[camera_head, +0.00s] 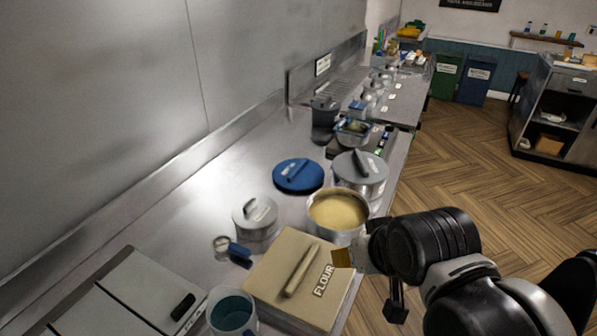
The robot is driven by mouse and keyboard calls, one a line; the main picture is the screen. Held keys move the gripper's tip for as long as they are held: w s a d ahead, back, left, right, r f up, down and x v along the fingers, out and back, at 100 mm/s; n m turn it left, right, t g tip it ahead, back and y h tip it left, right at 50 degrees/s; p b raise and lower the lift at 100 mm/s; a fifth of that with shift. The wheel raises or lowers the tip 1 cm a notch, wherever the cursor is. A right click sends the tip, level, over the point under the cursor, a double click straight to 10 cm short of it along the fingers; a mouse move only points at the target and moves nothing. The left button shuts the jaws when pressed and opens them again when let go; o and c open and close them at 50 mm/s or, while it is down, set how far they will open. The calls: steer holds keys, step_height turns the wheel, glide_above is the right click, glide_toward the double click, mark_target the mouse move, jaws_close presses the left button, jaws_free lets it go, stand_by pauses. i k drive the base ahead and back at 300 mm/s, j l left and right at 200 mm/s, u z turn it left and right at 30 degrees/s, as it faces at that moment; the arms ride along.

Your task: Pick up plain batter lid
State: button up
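A round blue lid (298,176) with a bar handle and a small pale label lies flat on the steel counter. An open steel pot of tan batter (338,212) stands in front of it to the right. A grey lid (361,168) with a bar handle sits on the pot behind that one. A smaller pot with a pale lid (255,213) stands to the left. The labels are too small to read, so I cannot tell which lid is the plain batter one.
A flour box (298,280) with a handled lid stands at the counter's near edge. A blue-handled scoop (237,252) and a teal-filled container (231,313) are near it. A dark jug (325,112) stands farther back. The wall bounds the left; wooden floor (470,170) is clear on the right.

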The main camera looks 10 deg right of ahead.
mark_target(293, 174)
steer(key=i+l+u, duration=0.4)
steer(key=l, duration=0.25)
steer(key=i+l+u, duration=0.15)
steer(key=l, duration=0.25)
steer(key=i+l+u, duration=0.2)
steer(key=l, duration=0.2)
steer(key=i+l+u, duration=0.2)
steer(key=l, duration=0.25)
steer(key=i+l+u, duration=0.2)
steer(key=l, duration=0.25)
steer(key=l+u, duration=0.15)
steer(key=l, duration=0.3)
